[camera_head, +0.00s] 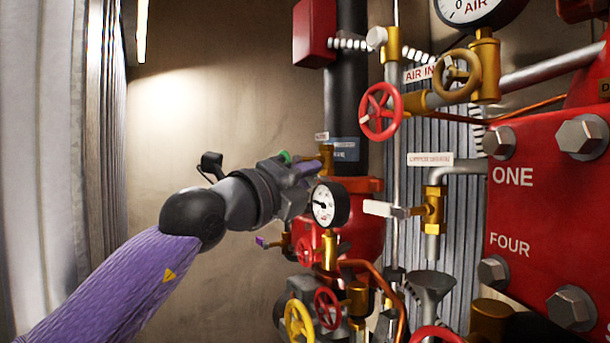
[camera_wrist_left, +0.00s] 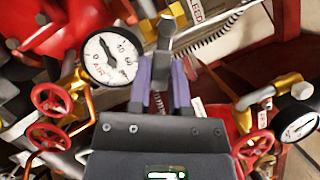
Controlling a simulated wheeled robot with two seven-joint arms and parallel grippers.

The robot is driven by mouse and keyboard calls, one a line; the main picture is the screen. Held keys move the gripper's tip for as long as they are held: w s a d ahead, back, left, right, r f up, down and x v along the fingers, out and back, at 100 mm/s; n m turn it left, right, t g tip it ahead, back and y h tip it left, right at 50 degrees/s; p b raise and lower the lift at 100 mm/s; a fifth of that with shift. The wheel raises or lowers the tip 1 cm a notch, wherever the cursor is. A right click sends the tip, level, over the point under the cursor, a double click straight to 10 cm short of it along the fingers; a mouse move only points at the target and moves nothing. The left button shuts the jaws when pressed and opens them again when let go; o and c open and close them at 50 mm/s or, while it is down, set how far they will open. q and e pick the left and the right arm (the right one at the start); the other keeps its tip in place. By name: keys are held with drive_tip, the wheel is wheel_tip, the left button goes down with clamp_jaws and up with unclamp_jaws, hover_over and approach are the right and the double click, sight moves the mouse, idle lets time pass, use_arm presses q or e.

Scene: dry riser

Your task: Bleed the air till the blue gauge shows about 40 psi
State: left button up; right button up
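My left gripper (camera_head: 312,168) reaches in from the left to a brass valve (camera_head: 326,158) on the dark vertical pipe. In the left wrist view its two purple fingers (camera_wrist_left: 163,85) stand on either side of a grey lever (camera_wrist_left: 165,42) and appear closed on it. A label ending in "LEED" is just beyond. A small black-rimmed gauge (camera_head: 325,204) sits just below the gripper; its reading is too small to tell. A white-faced gauge (camera_wrist_left: 112,60) with red lettering and a dark needle is left of the fingers in the wrist view. No gauge face looks clearly blue. My right gripper is out of view.
A large gauge marked "AIR" (camera_head: 474,8) is at the top right. Red handwheels (camera_head: 381,111), a yellow handwheel (camera_head: 299,322) and a white-handled valve (camera_head: 385,209) crowd the pipework. A bolted red housing (camera_head: 540,235) fills the right. Bare wall (camera_head: 200,110) lies behind my left arm.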

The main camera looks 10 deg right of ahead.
use_arm(q)
clamp_jaws()
drive_tip(key=shift+s+d+r+n+g+y+b, duration=0.15)
drive_tip(key=shift+r+n+y+b, duration=0.35)
drive_tip(key=shift+n, duration=0.65)
drive_tip(key=shift+s+a+r+n+g+y+b, duration=0.1)
drive_tip(key=shift+r+n+y+b, duration=0.2)
drive_tip(key=shift+n+b, duration=0.6)
drive_tip(key=shift+s+d+r+n+g+y+b, duration=0.15)
drive_tip(key=shift+r+n+y+b, duration=0.2)
drive_tip(key=shift+n, duration=1)
drive_tip(key=shift+w+a, duration=0.1)
drive_tip(key=o, duration=0.7)
unclamp_jaws()
